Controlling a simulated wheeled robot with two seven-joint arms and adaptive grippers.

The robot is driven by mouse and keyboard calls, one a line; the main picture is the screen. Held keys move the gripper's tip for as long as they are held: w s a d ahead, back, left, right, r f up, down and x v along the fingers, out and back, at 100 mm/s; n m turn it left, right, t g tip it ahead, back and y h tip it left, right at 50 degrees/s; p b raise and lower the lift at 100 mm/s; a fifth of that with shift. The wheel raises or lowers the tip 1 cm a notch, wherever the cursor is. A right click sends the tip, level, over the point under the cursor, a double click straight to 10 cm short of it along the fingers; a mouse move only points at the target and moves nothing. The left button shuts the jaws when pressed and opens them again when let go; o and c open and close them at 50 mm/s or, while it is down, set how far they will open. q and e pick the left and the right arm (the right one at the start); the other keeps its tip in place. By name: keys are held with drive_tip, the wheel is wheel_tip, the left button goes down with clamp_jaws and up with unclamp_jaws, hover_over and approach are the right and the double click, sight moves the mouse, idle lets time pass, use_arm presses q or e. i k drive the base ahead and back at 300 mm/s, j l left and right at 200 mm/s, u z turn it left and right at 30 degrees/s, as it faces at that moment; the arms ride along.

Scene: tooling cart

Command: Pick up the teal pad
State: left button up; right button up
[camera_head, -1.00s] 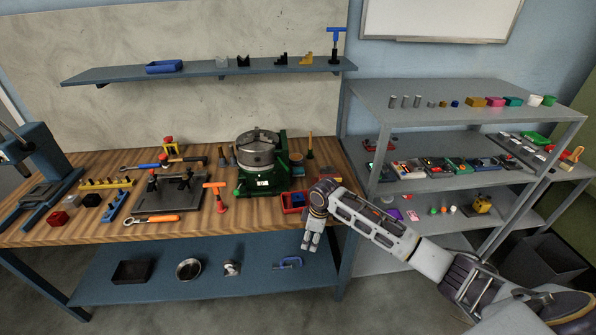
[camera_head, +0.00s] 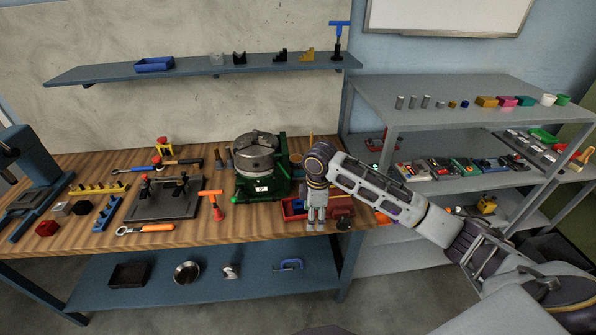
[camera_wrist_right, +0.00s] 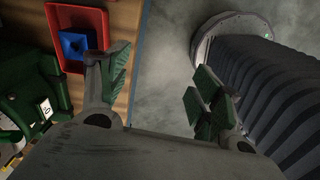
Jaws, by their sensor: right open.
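A small teal block (camera_head: 525,101) stands in the row on the top shelf of the grey rack at the right. It is the only clearly teal thing I make out, and I cannot tell whether it is the pad. My right gripper (camera_head: 316,222) is open and points down at the bench's front right edge, far left of and below that block. In the right wrist view its two fingers (camera_wrist_right: 160,88) are apart with nothing between them. My left gripper is not in view.
A red tray (camera_wrist_right: 104,20) with a blue part lies just left of my right gripper's fingers. A green rotary table (camera_head: 262,185) stands behind and to the left. Several coloured blocks and cylinders share the rack's top shelf (camera_head: 440,112). The floor shows beyond the bench edge.

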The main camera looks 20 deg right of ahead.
sight(297, 174)
drive_tip(key=i+l, duration=0.15)
drive_tip(key=i, duration=0.25)
drive_tip(key=i+l, duration=0.15)
drive_tip(key=i, duration=0.2)
drive_tip(key=i+l, duration=0.15)
drive_tip(key=i, duration=0.25)
